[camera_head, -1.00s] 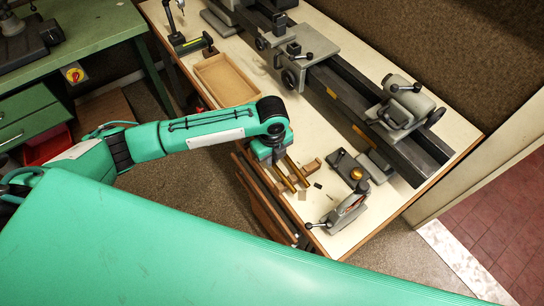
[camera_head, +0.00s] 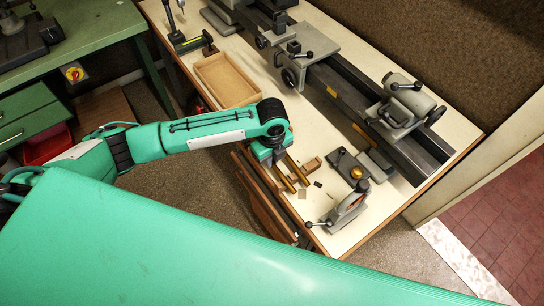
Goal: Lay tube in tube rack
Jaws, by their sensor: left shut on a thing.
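Two brass tubes (camera_head: 297,171) lie side by side near the front edge of the bench, just below my left gripper. My left gripper (camera_head: 277,163) points down over their upper-left ends and is shut on a tube; its fingers are mostly hidden by the wrist. A small wooden rack (camera_head: 311,165) shows at the right of the tubes, and the tubes partly cover it. I cannot tell whether the held tube touches the rack. My right gripper is not in view.
A grey lathe (camera_head: 345,95) runs along the back of the bench (camera_head: 325,125). A shallow wooden tray (camera_head: 226,80) stands at the upper left. A dark fixture with a brass knob (camera_head: 356,172) and a grey dial tool (camera_head: 348,207) stand to the right.

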